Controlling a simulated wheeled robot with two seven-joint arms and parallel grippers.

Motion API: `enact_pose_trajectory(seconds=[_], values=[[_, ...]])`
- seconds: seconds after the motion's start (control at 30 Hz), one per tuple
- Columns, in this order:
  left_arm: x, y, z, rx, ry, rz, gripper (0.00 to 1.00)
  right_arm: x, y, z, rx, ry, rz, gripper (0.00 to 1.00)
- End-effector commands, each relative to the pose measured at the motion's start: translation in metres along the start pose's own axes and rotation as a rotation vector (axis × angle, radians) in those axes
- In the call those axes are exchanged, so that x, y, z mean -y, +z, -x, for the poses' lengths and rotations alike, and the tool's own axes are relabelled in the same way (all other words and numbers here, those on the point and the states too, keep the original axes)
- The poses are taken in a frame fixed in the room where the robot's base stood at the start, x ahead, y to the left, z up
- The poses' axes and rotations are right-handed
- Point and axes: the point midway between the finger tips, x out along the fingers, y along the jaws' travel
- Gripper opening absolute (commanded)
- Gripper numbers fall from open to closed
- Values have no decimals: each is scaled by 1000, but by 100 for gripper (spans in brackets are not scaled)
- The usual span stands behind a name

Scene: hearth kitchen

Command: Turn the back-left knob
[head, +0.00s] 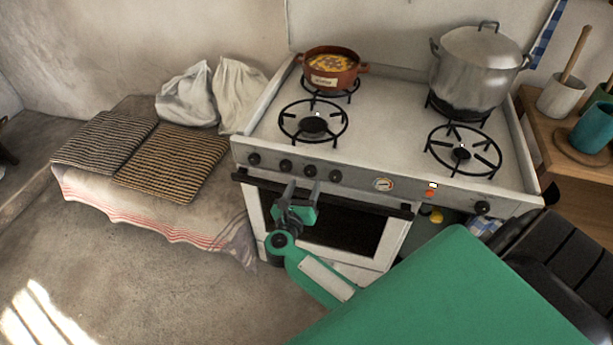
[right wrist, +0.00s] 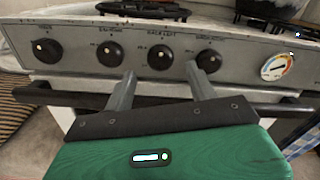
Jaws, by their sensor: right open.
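The stove's front panel carries a row of black knobs. The third from the left, its small label seeming to read BACK LEFT, is the back-left knob (right wrist: 160,56); it also shows in the head view (head: 310,170). My right gripper (head: 303,186) is open and empty in front of the panel, just below this knob. In the right wrist view its two fingers (right wrist: 159,72) point up at the panel, one either side of the knob, apparently short of it. My left gripper is out of view.
Neighbouring knobs (right wrist: 107,54) (right wrist: 208,61) sit close on both sides. Below runs the dark oven handle (right wrist: 265,106). A gauge (head: 383,184) is further right. A brown pot (head: 328,80) and a large metal pot (head: 476,70) stand on the back burners.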

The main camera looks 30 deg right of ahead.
Motion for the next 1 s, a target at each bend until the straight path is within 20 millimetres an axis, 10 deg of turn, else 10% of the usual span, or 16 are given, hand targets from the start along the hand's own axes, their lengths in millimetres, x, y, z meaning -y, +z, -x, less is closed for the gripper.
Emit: enact_pose_trajectory(seconds=[0.6, 0.83, 1.0], values=[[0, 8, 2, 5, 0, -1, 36, 0, 0, -37, 0, 0, 0, 57], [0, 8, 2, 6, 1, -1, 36, 0, 0, -37, 0, 0, 0, 14], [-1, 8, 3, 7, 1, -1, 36, 0, 0, -37, 0, 0, 4, 12]])
